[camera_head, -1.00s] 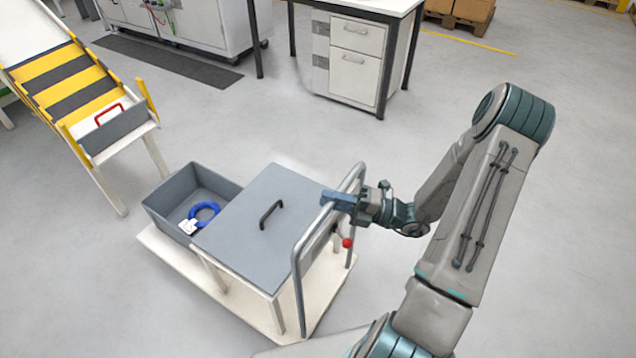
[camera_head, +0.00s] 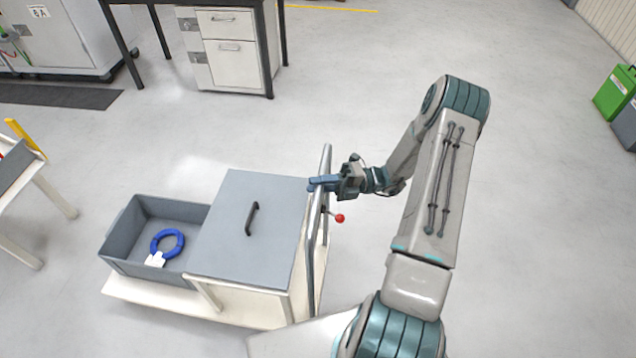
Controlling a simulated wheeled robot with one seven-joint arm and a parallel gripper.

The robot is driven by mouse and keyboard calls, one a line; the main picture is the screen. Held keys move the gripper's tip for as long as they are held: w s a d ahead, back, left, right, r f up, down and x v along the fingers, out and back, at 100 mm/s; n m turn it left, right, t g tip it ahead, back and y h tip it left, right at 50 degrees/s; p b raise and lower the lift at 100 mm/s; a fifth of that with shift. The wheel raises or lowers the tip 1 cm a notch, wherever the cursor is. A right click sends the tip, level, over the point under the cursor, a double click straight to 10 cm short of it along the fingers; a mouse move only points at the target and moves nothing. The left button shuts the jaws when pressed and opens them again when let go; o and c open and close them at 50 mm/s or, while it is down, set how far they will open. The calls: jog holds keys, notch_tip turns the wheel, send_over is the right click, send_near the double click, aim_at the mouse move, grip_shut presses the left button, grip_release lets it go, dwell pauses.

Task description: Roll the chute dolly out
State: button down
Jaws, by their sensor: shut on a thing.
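The chute dolly has a cream deck (camera_head: 142,293) carrying a grey bin (camera_head: 122,238) and a grey lidded box (camera_head: 222,250) with a black handle. A blue cable ring (camera_head: 167,243) with a white tag lies in the bin. A grey metal push handle (camera_head: 323,170) stands at the dolly's right end. My gripper (camera_head: 322,184) is shut on the push handle's upper part; its fingers partly hide the bar. A lever with a red knob (camera_head: 340,218) sticks out just below my gripper.
The chute's end (camera_head: 20,175), with a yellow post, stands at the left edge, apart from the dolly. A desk with white drawers (camera_head: 232,50) and a grey cabinet (camera_head: 62,40) stand behind. Green and grey bins (camera_head: 614,92) are far right. Floor between is clear.

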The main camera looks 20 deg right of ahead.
jog(key=shift+s+d, duration=0.1)
jog(key=shift+d, duration=0.05)
jog(key=shift+f, duration=0.1)
jog(key=c, duration=1.6)
grip_release()
jog(key=shift+d, duration=0.1)
jog(key=o, duration=0.3)
jog(key=shift+d, duration=0.2)
jog(key=shift+a, duration=0.15)
jog(key=d+f+b, duration=0.1)
jog(key=d+f, duration=0.1)
jog(key=d, duration=1.1)
jog(key=shift+s+d+f, duration=0.15)
jog(key=shift+s+d, duration=0.2)
